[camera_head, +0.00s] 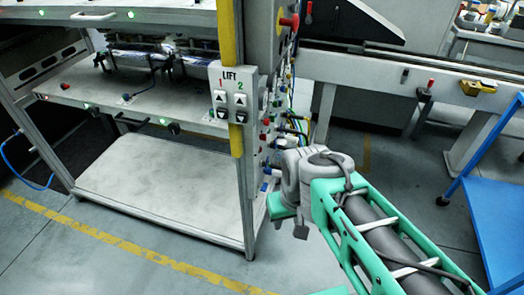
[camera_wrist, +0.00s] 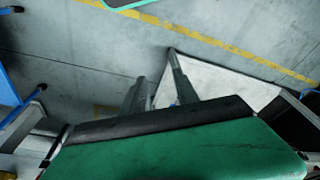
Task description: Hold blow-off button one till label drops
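A grey machine frame stands left of centre in the head view. Its narrow side panel (camera_head: 267,110) carries several small buttons, fittings and hoses, too small to tell which is blow-off button one. No label can be made out. My gripper hangs low in front of the frame's right side, partly hidden by my wrist and apart from the panel. In the wrist view my gripper (camera_wrist: 157,72) shows two grey fingers with a gap between them and nothing held. The wrist view looks onto the floor and the white lower shelf (camera_wrist: 218,82), which also shows in the head view (camera_head: 165,180).
A LIFT plate (camera_head: 232,92) with button pairs 1 and 2 sits on the yellow-edged front post. A red knob (camera_head: 289,22) is above the side panel. A blue cart (camera_head: 500,215) stands at the right, a conveyor rail (camera_head: 400,75) behind. Floor in front is clear.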

